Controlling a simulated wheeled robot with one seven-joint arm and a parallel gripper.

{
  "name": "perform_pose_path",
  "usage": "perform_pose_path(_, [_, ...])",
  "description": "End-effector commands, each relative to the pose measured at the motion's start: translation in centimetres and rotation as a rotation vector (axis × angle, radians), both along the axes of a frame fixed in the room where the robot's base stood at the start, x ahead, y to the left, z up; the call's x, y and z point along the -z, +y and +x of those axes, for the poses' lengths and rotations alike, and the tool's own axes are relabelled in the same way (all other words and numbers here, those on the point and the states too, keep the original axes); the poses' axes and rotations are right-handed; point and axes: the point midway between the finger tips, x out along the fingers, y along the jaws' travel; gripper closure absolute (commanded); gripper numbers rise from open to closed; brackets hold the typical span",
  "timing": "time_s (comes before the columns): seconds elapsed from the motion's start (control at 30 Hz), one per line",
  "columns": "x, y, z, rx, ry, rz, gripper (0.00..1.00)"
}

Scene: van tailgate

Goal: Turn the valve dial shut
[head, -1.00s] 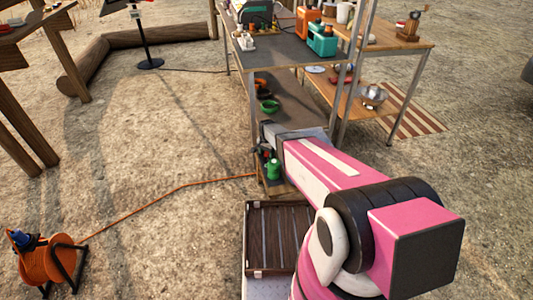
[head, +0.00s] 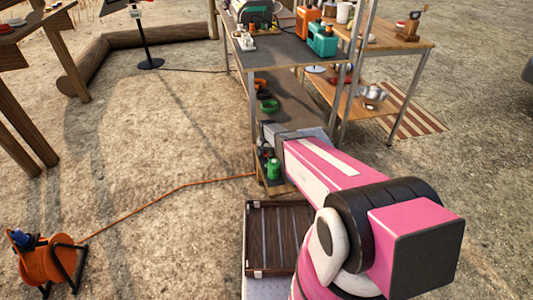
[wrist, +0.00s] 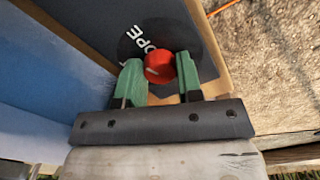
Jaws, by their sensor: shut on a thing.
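The valve dial (wrist: 159,67) is a small red round knob in the wrist view. It sits on a black round plate (wrist: 133,45) with white lettering, part of which reads "OPE". The plate is on a wooden-edged panel. My gripper (wrist: 158,62) has its two green fingers on either side of the dial, shut on it. The fingers cover parts of the plate and its lettering. In the head view my arm reaches to the low end of the shelf unit, and the dial cannot be made out there.
A slatted dark crate (head: 270,273) lies in front. An orange cable reel (head: 47,262) stands at left, its cable crossing open ground.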

Motion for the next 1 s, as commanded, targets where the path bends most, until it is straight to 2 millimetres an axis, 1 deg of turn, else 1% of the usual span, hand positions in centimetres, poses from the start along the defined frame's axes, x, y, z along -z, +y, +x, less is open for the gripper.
perform_pose_path(0.7, [-0.04, -0.01, -0.02, -0.681, 0.000, 0.000, 0.90])
perform_pose_path(1.0, [-0.05, -0.01, -0.01, -0.934, 0.000, 0.000, 0.90])
